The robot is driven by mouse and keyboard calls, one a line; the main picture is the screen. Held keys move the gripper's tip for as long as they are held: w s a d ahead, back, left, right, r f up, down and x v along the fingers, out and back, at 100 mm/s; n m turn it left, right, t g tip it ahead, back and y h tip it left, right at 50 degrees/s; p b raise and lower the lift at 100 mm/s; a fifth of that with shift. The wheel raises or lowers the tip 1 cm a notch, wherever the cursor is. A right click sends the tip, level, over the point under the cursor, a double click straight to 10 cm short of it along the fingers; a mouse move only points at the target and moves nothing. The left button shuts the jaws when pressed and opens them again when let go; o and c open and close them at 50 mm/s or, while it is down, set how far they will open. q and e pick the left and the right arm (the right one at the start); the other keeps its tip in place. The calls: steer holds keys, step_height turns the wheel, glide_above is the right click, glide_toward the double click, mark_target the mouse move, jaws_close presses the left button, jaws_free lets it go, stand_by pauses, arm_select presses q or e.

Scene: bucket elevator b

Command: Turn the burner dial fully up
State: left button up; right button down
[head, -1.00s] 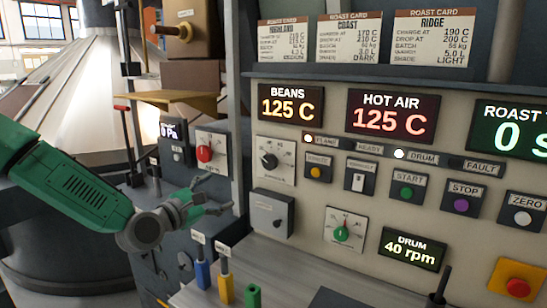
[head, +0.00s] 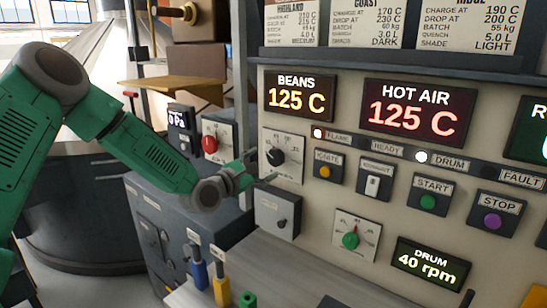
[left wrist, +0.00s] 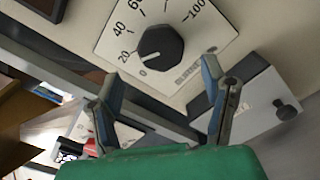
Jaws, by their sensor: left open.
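The burner dial (head: 275,157) is a black knob on a white square scale plate, on the left of the cream panel. In the left wrist view the burner dial (left wrist: 160,47) shows a scale running to 100, and its white mark points toward the low end, below 20. My left gripper (head: 250,172) is open and empty, just left of and slightly below the dial. In the left wrist view its two fingers (left wrist: 162,72) are spread on either side below the knob, apart from it. My right gripper is not in view.
A grey box with a small knob (head: 278,212) juts out just below the dial. A red dial (head: 210,145) sits to the left, past a grey post (head: 240,80). A green dial (head: 350,240) is lower right. Coloured levers (head: 221,285) stand on the ledge below.

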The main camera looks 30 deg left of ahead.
mark_target(275, 159)
arm_select(q)
steer(key=w, duration=0.1)
steer(key=w+d, duration=0.1)
steer(key=w, duration=0.3)
steer(key=shift+d+r+p, duration=0.25)
steer(key=shift+d+p, duration=0.1)
steer(key=shift+p, duration=0.05)
steer(key=shift+w, duration=0.3)
steer(key=shift+a+f, duration=0.2)
steer(key=shift+a, duration=0.35)
steer(key=c, duration=1)
steer(key=shift+w, duration=0.1)
steer(key=shift+c, duration=1.1)
steer(key=shift+d, duration=0.25)
